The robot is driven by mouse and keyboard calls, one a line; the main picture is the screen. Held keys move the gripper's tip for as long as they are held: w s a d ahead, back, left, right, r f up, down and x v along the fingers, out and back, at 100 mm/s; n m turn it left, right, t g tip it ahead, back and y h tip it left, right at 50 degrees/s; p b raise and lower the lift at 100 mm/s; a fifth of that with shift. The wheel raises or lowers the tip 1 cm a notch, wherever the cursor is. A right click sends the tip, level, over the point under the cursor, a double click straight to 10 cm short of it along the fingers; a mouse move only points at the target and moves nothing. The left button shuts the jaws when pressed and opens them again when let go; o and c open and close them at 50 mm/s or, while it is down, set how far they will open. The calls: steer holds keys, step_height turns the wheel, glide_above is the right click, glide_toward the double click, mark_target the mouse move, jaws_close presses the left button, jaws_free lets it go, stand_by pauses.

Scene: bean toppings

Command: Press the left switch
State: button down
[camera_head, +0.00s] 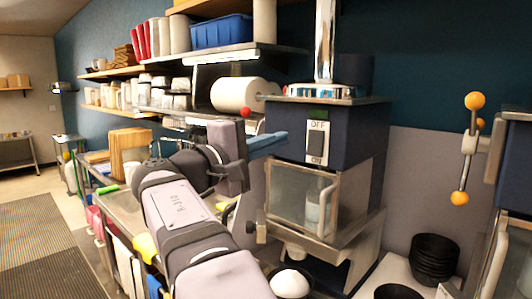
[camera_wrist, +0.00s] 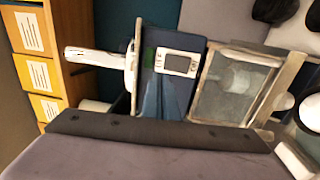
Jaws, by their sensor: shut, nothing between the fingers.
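The left switch (camera_head: 316,144) is a dark rocker in a white plate marked OFF above and ON below. It sits on the front of a dark blue machine box (camera_head: 345,135). It also shows in the wrist view (camera_wrist: 179,63), turned sideways. I cannot tell which way the rocker is tipped. My gripper (camera_head: 284,138) has blue fingers, shut and empty, just left of the switch plate in the head view. In the wrist view the fingers (camera_wrist: 163,85) point up towards the box, close to the switch. I cannot tell whether they touch it.
Below the box is a glass-fronted compartment (camera_head: 300,195) with a handle. A second dark machine (camera_head: 515,165) stands at the right edge, with an orange-knobbed lever (camera_head: 466,150) beside it. Black bowls (camera_head: 433,258) are stacked at lower right. A loaded shelf (camera_head: 235,50) runs above my arm.

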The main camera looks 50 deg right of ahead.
steer(key=shift+a+r+b, duration=0.2)
steer(key=shift+a+b, duration=0.1)
steer(key=shift+a, duration=1.1)
